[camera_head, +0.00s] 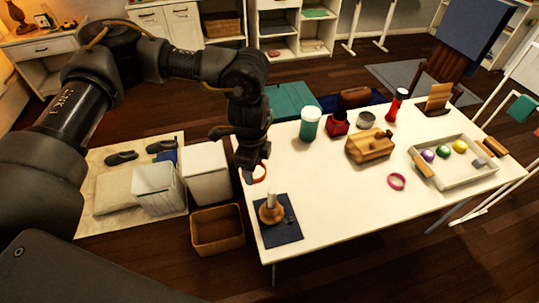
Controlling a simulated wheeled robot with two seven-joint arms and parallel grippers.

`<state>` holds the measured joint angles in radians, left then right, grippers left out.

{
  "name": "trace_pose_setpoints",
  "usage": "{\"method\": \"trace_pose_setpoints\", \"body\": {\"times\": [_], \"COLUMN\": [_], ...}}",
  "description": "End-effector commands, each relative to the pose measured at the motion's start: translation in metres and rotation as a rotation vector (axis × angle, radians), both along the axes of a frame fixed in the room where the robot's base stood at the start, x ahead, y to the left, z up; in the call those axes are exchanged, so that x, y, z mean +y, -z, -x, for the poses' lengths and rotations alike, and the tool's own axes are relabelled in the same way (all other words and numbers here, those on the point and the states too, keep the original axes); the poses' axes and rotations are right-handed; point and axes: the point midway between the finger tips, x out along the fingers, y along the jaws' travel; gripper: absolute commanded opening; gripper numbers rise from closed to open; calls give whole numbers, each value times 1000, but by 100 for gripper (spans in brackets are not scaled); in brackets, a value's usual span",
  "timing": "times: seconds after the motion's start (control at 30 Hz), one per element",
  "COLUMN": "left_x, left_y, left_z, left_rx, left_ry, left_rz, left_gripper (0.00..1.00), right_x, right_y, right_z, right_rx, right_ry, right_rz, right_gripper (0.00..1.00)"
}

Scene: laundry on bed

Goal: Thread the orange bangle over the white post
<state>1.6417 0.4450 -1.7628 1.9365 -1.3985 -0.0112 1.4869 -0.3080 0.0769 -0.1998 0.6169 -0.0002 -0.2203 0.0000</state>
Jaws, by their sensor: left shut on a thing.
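My left gripper (246,173) points down at the left edge of the white table and is shut on the orange bangle (261,172). The bangle is held above the tabletop, behind the post in the picture and apart from it. The white post (271,199) stands upright on a round wooden base (271,213), on a dark blue mat (279,234) at the table's near left corner. A small dark item lies beside the base, too small to make out. My right gripper is not in view.
A pink bangle (396,181) lies mid-table. Behind it are a wooden block (369,146), a teal cup (310,124) and a red item (338,124). A tray (473,176) with coloured balls is at right. A brown bin (217,230) stands left of the table. The near middle of the table is clear.

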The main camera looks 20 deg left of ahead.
Motion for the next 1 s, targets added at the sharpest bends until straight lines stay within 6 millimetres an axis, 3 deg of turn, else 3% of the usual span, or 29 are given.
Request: {"method": "trace_pose_setpoints", "body": {"times": [0.03, 0.3, 0.67, 1.0], "left_x": [-10, -45, -50, -50], "left_y": [-12, -8, -2, 14], "left_z": [-1, -4, -4, -4], "left_rx": [7, 14, 14, 14], "left_ry": [103, 532, 617, 616], "left_rz": [0, -2, -2, -2], "left_gripper": [35, 35, 35, 35], "right_x": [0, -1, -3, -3], "right_y": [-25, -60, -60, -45], "right_z": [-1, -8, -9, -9], "right_rx": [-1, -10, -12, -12], "right_ry": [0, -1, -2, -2], "right_rz": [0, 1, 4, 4], "right_gripper": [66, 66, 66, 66]}}
